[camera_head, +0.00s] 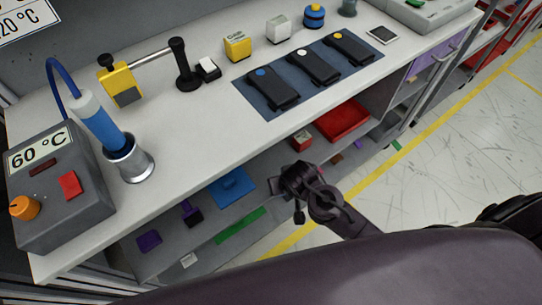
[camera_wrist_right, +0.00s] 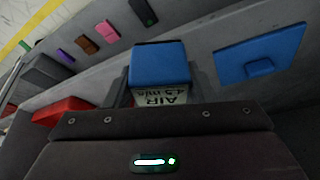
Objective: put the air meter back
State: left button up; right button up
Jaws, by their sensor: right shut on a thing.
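The air meter (camera_wrist_right: 160,66) is a small block with a blue top and a pale face marked "AIR", seen in the right wrist view. My right gripper (camera_wrist_right: 161,88) is shut on it, with one dark finger on each side. In the head view my right gripper (camera_head: 296,182) is in front of the lower shelf, below the bench top, and hides the air meter. A blue plate (camera_head: 232,187) with a small raised block lies on the lower shelf; it also shows in the wrist view (camera_wrist_right: 262,56). My left gripper is not in view.
A red tray (camera_head: 342,121) and a small red box (camera_head: 301,140) are on the shelf. The bench top carries a dark mat (camera_head: 262,101) with several black devices, a yellow cube (camera_head: 237,47) and a grey "60 °C" box (camera_head: 66,195). The bench's front strip is clear.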

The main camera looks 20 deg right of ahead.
jog(key=w, duration=1.1)
jog(key=shift+w+d, duration=0.2)
jog(key=shift+w+f, duration=0.2)
jog(key=shift+f, duration=0.15)
notch_tip(320, 180, down, 2)
jog(key=shift+f+b, duration=0.2)
jog(key=shift+b, duration=0.1)
jog(key=shift+f, duration=0.2)
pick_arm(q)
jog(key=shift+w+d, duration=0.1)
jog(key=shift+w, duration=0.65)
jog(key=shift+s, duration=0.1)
pick_arm(e)
jog(key=shift+f, duration=0.15)
jog(key=o, duration=1.1)
jog(key=shift+c, duration=0.2)
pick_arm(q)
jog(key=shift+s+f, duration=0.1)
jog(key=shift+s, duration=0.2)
